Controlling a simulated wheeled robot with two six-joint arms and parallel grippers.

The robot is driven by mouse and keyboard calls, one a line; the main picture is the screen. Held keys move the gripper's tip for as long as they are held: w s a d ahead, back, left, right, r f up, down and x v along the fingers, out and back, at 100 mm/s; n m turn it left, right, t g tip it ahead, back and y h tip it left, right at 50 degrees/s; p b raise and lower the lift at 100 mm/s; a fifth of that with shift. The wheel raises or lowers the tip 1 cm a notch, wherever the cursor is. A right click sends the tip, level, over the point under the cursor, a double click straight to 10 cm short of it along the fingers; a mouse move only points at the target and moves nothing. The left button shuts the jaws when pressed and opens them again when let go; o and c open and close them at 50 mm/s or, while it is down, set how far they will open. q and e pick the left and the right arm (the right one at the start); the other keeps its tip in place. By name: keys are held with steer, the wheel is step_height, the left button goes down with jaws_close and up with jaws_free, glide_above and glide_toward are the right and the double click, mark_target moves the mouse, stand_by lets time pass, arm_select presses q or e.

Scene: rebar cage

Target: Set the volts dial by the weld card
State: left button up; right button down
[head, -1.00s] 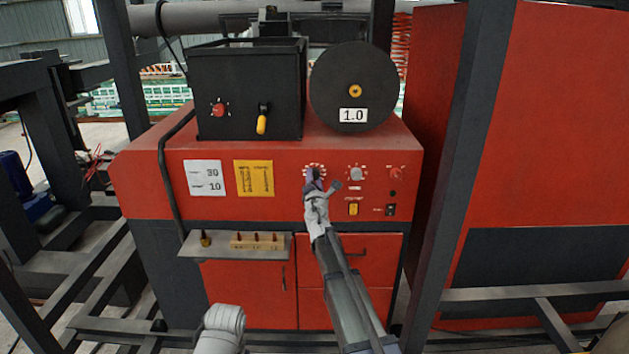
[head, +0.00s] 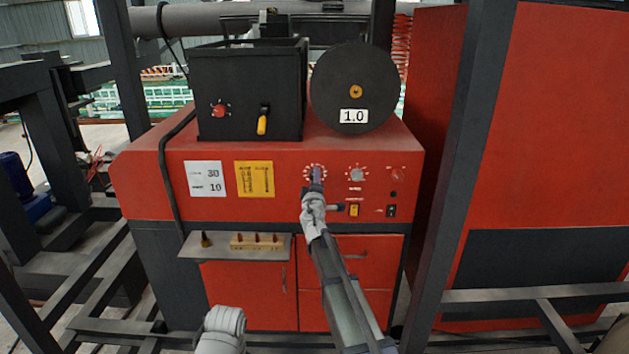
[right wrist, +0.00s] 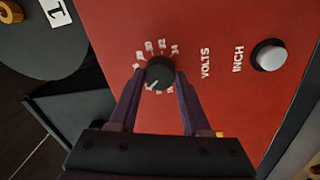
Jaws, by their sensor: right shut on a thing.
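The volts dial (right wrist: 159,72) is a black knob on the red welder panel, ringed by white numbers, with VOLTS printed beside it. Its white pointer line faces lower left in the right wrist view, and some numbers are hidden or too small to read. My right gripper (right wrist: 160,80) has a purple finger on each side of the knob and is shut on it. In the head view the gripper (head: 316,176) covers part of the dial's number ring. A white card (head: 205,179) reading 30 and 10 is on the panel's left. Beside it is a yellow chart (head: 255,179), too small to read.
The INCH button (right wrist: 269,55) lies beyond the VOLTS lettering. A shelf (head: 270,253) juts out below the cards. A dark post (head: 455,170) stands at right.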

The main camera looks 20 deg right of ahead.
steer(key=m+p, duration=0.1)
steer(key=m, duration=1)
steer(key=m+g+p, duration=0.1)
steer(key=m, duration=1.1)
steer(key=shift+s+r+h, duration=0.1)
steer(key=shift+h, duration=0.2)
steer(key=shift+m, duration=0.3)
steer(key=shift+c, duration=1.8)
jaws_free()
steer(key=v, duration=0.7)
steer(key=shift+s, duration=0.35)
steer(key=shift+a, duration=0.1)
